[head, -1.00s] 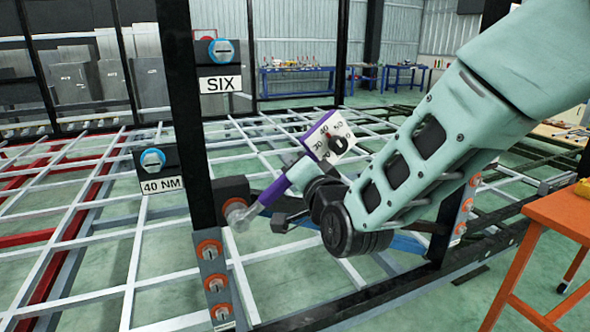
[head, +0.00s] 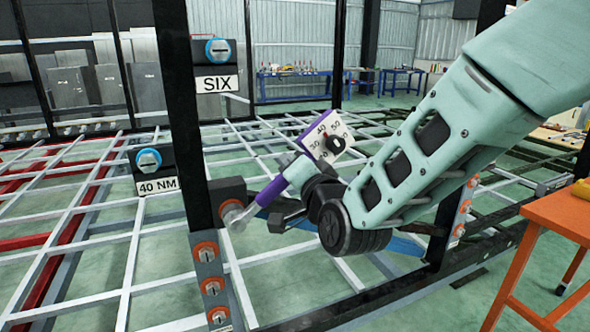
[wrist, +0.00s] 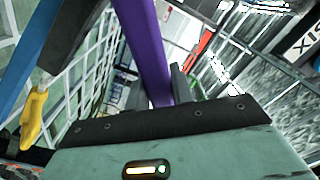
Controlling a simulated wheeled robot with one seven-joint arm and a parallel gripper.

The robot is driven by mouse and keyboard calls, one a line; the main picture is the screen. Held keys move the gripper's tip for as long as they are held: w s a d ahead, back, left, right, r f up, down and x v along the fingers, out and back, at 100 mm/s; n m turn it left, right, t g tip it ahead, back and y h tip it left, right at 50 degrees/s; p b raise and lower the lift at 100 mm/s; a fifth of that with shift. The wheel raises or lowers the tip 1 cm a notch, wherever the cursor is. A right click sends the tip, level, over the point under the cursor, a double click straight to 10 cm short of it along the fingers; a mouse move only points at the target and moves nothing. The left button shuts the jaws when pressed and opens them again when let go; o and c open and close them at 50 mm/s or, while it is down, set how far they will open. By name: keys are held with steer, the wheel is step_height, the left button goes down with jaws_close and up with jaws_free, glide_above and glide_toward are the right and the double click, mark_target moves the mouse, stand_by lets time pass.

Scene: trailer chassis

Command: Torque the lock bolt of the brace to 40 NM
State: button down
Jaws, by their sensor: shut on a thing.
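A torque wrench with a purple handle (head: 272,191) reaches down and left from my gripper (head: 300,182) in the head view. Its silver head (head: 234,215) is at the dark end block (head: 218,190) of the brace, over where the lock bolt sits; the bolt itself is hidden. A white dial box (head: 326,137), marked 30, 40 and 50, is at the wrench's upper end. My gripper is shut on the wrench; in the wrist view the purple handle (wrist: 149,45) runs between the jaws. The blue brace bar (head: 405,247) passes behind my wrist.
A black post (head: 176,110) carries a SIX sign (head: 217,84) and a 40 NM sign (head: 158,187), each below a blue bolt. Orange-ringed bolts (head: 210,286) line a plate below the wrench head. An orange table (head: 555,214) stands at right. White chassis bars fill the floor behind.

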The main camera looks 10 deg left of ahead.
steer(key=shift+s, duration=0.1)
steer(key=shift+b+v, duration=1)
steer(key=shift+v, duration=1.9)
steer(key=shift+r, duration=0.1)
